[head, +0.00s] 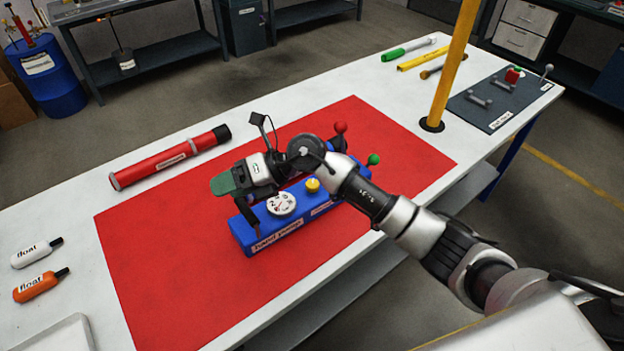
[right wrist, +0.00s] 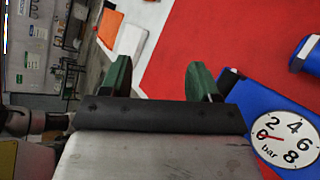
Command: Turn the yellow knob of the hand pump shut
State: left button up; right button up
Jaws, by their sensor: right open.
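The blue hand pump (head: 245,236) lies on the red mat, with a round white gauge (head: 281,204) on top. Its small yellow knob (head: 312,185) sits just right of the gauge, close under my right arm. My right gripper (head: 225,186), with green fingertips, is open above the pump's left end, left of the knob and apart from it. In the right wrist view my two green fingers (right wrist: 160,80) stand apart with nothing between them. The gauge (right wrist: 284,140) shows there at lower right; the yellow knob is out of that view. My left gripper is not in view.
The red mat (head: 160,265) covers the middle of the white table. A red cylinder (head: 165,160) lies behind it; white and orange floats (head: 37,284) lie at left. A yellow post (head: 453,70) stands at right. Red (head: 340,127) and green (head: 373,159) balls rise near the pump.

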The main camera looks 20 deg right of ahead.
jog(key=w+d+f+n+g+h, duration=0.1)
jog(key=w+d+f+n+h, duration=0.2)
jog(key=d+h, duration=0.4)
notch_tip(320, 180, up, 2)
jog(key=m+h, duration=0.2)
jog(key=h, duration=0.4)
send_over(312, 183)
jog(key=shift+g, duration=0.4)
notch_tip(312, 183, down, 10)
jog(key=shift+p, duration=1)
jog(key=c, duration=0.9)
